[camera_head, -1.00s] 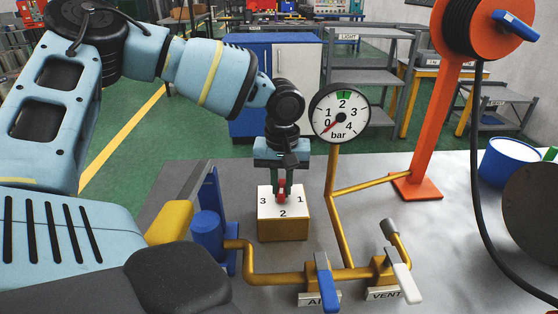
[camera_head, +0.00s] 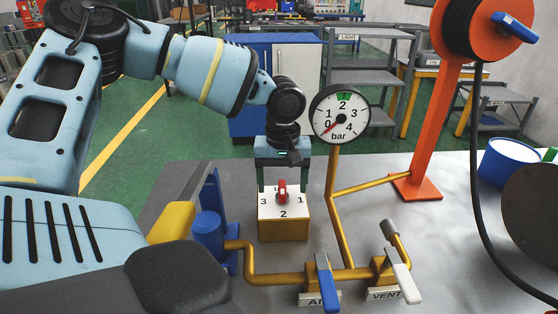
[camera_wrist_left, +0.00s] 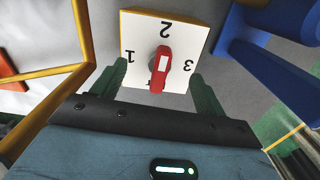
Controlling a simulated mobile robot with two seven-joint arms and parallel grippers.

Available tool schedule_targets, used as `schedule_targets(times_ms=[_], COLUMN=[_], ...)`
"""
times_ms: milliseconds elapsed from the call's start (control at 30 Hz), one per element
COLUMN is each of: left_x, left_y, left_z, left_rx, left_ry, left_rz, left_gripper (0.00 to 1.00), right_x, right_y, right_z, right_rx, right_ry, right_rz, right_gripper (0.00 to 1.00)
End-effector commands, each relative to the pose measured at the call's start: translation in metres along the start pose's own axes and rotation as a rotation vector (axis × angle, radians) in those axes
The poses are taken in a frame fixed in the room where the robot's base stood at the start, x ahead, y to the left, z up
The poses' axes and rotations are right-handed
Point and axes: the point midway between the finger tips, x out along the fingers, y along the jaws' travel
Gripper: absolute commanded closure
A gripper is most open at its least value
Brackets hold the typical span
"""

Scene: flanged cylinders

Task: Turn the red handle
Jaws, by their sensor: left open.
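The red handle (camera_head: 282,192) sits on the white top of a yellow block (camera_head: 283,229) marked 1, 2 and 3. In the left wrist view the handle (camera_wrist_left: 160,70) is a narrow red bar with a white mark, lying roughly in line with the 2. A further mark on the plate is partly hidden by it. My left gripper (camera_head: 284,184) is open over the block, one finger on each side of the handle with gaps between. In the left wrist view its fingers (camera_wrist_left: 153,92) are wide apart near the 1 and 3 sides. My right gripper is not in view.
A pressure gauge (camera_head: 341,113) on a yellow pipe stands just right of the gripper, its needle near 0. Blue (camera_head: 326,281) and white (camera_head: 403,283) valve levers are in front. An orange hose-reel post (camera_head: 437,130) is at right. Bare grey table lies between.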

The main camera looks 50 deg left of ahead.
Motion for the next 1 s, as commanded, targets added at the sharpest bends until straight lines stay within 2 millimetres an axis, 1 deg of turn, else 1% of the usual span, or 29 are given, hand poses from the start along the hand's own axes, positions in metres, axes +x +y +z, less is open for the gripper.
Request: schedule_targets(times_ms=[33, 100, 700, 1000], left_x=[-0.006, -0.011, -0.052, -0.053], left_y=[0.000, 0.000, 0.000, 0.000], left_z=[0.000, 0.000, 0.000, 0.000], left_rx=[0.000, 0.000, 0.001, 0.001], left_ry=[0.003, 0.003, 0.004, 0.001], left_rz=[0.002, 0.002, 0.003, 0.000], left_gripper=[0.27, 0.27, 0.27, 0.27], right_x=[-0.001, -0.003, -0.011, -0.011], right_y=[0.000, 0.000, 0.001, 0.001], right_z=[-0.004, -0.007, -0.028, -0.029], right_rx=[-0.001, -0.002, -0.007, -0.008], right_ry=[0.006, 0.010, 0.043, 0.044], right_rz=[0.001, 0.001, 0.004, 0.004], right_gripper=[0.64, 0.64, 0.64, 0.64])
